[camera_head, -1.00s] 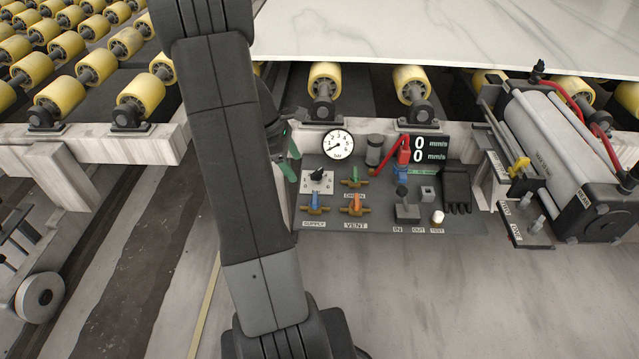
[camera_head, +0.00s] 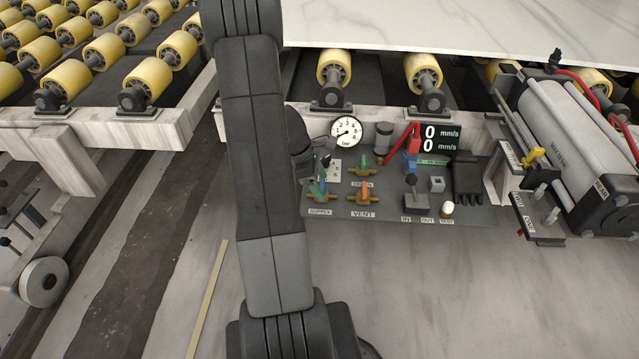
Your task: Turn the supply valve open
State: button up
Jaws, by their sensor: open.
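The supply valve (camera_head: 333,198) is a brass body with a small blue handle, low on the left of the dark control panel, just above the SUPPLY label (camera_head: 320,212). My gripper (camera_head: 319,187) is at this valve, with its green fingertips over or beside the blue handle. It is open. My arm hides much of the gripper, and the fingers partly cover the handle, so I cannot tell whether they touch it or how the handle is turned.
The vent valve (camera_head: 363,197) with an orange handle is close on the right. The green drain valve (camera_head: 363,166) is above it. A white selector plate (camera_head: 335,171) sits behind my gripper. A gauge (camera_head: 346,132), joystick (camera_head: 416,199) and black glove (camera_head: 467,180) are nearby.

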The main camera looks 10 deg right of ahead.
jog(key=c, duration=1)
jog(key=shift+m, duration=0.3)
jog(key=m+p, duration=0.1)
jog(key=m+g+p, duration=0.1)
jog(key=m, duration=0.1)
jog(key=shift+w+d+r+m+y, duration=0.1)
jog(key=shift+m+y, duration=0.2)
jog(key=m+p, duration=0.1)
jog(key=m, duration=0.1)
jog(key=m+g+y, duration=0.1)
jog(key=m, duration=0.1)
jog(key=shift+w+d+g+p, duration=0.1)
jog(key=shift+g+p, duration=0.2)
jog(key=shift+p, duration=0.1)
jog(key=shift+o, duration=0.2)
jog(key=m+y, duration=0.1)
jog(key=m, duration=0.1)
jog(key=m+y+p, duration=0.1)
jog(key=m, duration=0.2)
jog(key=shift+d+g, duration=0.15)
jog(key=shift+g, duration=0.15)
jog(key=m+y, duration=0.1)
jog(key=m, duration=0.3)
jog(key=shift+d+m+y, duration=0.1)
jog(key=shift+m+y, duration=0.2)
jog(key=shift+y, duration=0.1)
jog(key=shift+c, duration=0.2)
jog(key=shift+o, duration=0.2)
